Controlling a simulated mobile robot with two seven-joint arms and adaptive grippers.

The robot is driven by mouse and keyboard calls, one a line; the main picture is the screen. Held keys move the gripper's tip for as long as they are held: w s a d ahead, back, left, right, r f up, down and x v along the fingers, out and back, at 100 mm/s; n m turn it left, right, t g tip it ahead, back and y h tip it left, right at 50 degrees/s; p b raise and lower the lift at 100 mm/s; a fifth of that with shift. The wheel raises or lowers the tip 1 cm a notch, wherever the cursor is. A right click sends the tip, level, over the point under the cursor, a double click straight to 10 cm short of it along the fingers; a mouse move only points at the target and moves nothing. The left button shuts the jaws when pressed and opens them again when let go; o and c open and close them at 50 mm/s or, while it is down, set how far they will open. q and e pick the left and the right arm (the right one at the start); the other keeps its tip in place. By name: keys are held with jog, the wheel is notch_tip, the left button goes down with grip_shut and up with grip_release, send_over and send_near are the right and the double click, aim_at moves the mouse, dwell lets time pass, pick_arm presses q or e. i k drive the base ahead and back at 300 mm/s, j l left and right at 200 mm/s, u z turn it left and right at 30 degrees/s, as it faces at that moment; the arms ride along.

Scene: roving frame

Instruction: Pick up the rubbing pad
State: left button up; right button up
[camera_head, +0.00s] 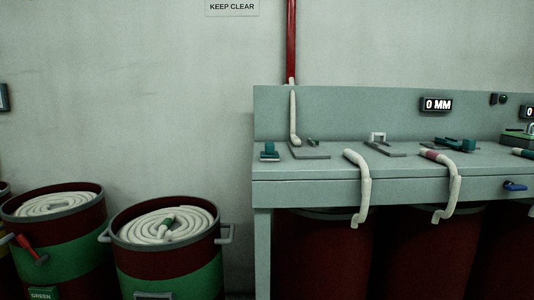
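A small teal block with a raised knob (269,152) sits on the left end of the grey-green bench (330,190). It looks most like the rubbing pad, but it is too small to be certain. It stands upright and apart from the plate to its right. Neither of my grippers is in view.
White ropes hang over the bench's front edge (358,172). A red pipe (291,40) rises behind it. Metal fixtures (378,138) and a teal tool (455,144) lie further right. Drums of coiled rope (165,222) stand left of the bench; more drums are under it.

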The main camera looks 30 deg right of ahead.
aim_at(269, 155)
jog(key=z, duration=0.55)
jog(key=l+z, duration=0.35)
jog(key=i+l+z, duration=0.1)
jog(key=l+z, duration=0.25)
jog(key=j, duration=0.1)
